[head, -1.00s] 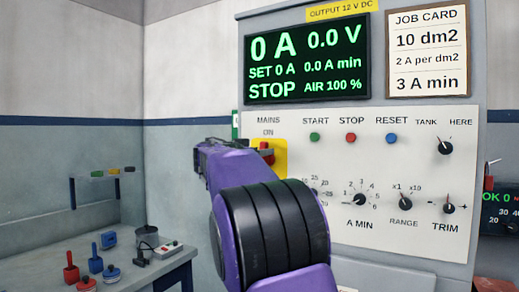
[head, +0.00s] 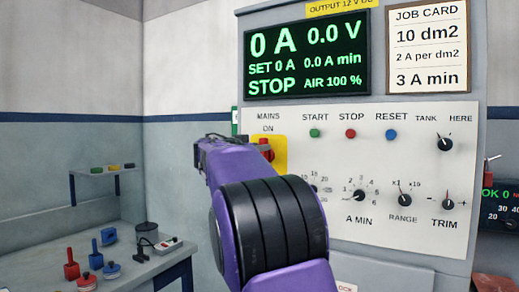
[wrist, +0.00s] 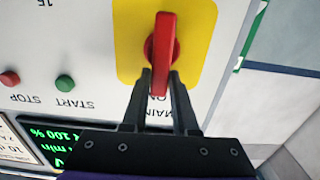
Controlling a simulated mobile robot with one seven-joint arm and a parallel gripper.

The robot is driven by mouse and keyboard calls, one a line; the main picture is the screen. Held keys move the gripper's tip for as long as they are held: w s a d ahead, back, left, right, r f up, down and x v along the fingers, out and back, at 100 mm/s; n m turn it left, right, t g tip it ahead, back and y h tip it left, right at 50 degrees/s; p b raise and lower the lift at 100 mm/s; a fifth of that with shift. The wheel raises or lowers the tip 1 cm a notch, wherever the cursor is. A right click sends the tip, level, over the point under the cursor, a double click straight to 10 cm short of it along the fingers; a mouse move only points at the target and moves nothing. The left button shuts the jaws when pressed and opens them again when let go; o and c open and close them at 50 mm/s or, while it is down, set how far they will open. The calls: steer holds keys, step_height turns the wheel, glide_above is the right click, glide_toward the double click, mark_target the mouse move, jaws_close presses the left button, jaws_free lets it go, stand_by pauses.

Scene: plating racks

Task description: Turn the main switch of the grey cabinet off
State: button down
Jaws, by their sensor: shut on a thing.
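The main switch is a red handle (wrist: 162,50) on a yellow plate (wrist: 198,40) in the wrist view, on the white panel of the grey cabinet (head: 490,140). Its long side lines up with the ON mark. In the head view the red handle (head: 266,147) shows beside my arm, under the words MAINS ON. My gripper (wrist: 161,86) is shut on the end of the handle nearest the ON mark, one finger on each side. In the head view my purple arm hides the lower part of the switch and the fingertips.
The panel's display (head: 307,57) reads 0 A, 0.0 V and STOP. Start (head: 315,133), stop (head: 351,133) and reset (head: 391,134) buttons sit right of the switch, with several black knobs below. A bench (head: 130,270) with small tools stands at the left.

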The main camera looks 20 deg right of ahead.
steer(key=shift+w+a+f+n+b, duration=0.1)
steer(key=shift+w+a+f+n, duration=0.3)
steer(key=shift+n, duration=2.55)
steer(key=shift+w+a+f+n+b, duration=0.15)
steer(key=shift+w+f+n, duration=0.25)
steer(key=shift+n, duration=2.5)
steer(key=shift+w+a+f+n+b, duration=0.1)
steer(key=shift+w+a+f+n, duration=0.35)
steer(key=shift+n, duration=2.5)
steer(key=shift+s+d+f, duration=0.15)
steer(key=shift+s, duration=0.05)
steer(key=c, duration=0.7)
jaws_free()
steer(key=b+v, duration=0.3)
steer(key=v, duration=1.4)
steer(key=shift+s, duration=0.2)
